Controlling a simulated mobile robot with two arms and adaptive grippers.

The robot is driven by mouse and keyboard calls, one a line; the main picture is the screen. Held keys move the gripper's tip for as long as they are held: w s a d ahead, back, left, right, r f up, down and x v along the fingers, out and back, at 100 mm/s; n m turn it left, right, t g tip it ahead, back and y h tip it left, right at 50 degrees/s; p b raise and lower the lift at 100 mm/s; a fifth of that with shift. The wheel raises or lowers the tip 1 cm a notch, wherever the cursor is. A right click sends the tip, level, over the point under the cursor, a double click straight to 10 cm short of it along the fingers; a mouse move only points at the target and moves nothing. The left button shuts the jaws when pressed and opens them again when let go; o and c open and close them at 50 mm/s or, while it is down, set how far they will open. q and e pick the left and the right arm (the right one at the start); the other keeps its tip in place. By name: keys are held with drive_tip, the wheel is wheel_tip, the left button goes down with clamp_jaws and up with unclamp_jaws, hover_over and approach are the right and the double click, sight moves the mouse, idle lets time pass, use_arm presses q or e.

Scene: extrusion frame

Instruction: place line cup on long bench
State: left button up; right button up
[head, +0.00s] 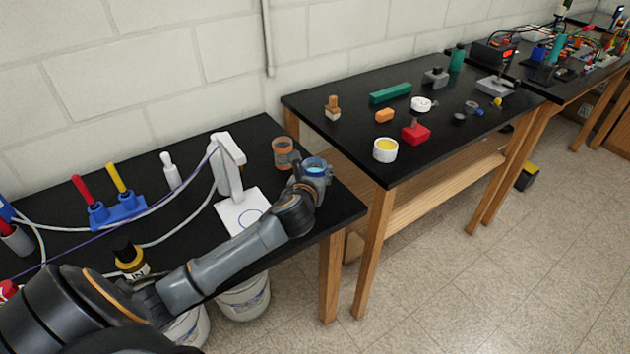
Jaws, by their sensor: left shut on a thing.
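My left arm reaches in from the lower left, and my left gripper (312,182) is at the right end of the near black bench (345,206). It is shut on a clear cup with a blue rim (316,168), which looks upright; the gripper hides part of it. A second cup, clear with an orange-brown rim (284,152), stands on the near bench just left of the held cup. I cannot tell the cup's exact height above the bench. My right gripper is not in view.
A white stand (229,165) is left of the cups, with cables. A blue holder (118,212) has red and yellow sticks. The middle bench (350,115) carries a yellow-filled white cup (385,150), a red block (415,133) and a green bar (390,93). A gap separates the two benches.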

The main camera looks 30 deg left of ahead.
use_arm(q)
wheel_tip(320, 180, down, 3)
drive_tip(key=shift+w+r, duration=0.1)
drive_tip(key=shift+r, duration=0.05)
drive_tip(key=shift+f, duration=0.35)
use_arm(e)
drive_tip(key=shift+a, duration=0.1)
use_arm(q)
drive_tip(key=shift+f, duration=0.1)
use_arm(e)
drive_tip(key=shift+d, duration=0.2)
use_arm(q)
drive_tip(key=o, duration=1.1)
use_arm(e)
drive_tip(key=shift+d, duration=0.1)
